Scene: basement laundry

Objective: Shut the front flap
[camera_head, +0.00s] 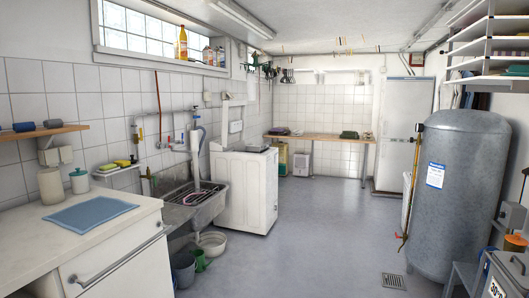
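A white cabinet (140,271) stands at the near left under a pale countertop (125,192). Its front panel carries a long metal bar handle (118,262). This panel may be the front flap; I cannot tell clearly whether it stands open or shut. A white top-loading machine (246,190) stands farther back beside the sink, and no open flap shows on its visible front. Neither of my grippers is in view.
A blue cloth (90,214) and jars lie on the countertop. A metal sink (200,206) with buckets (184,268) below adjoins the cabinet. A grey tank (458,195) stands at right. The middle floor (310,240) is clear, with a drain grate (393,281).

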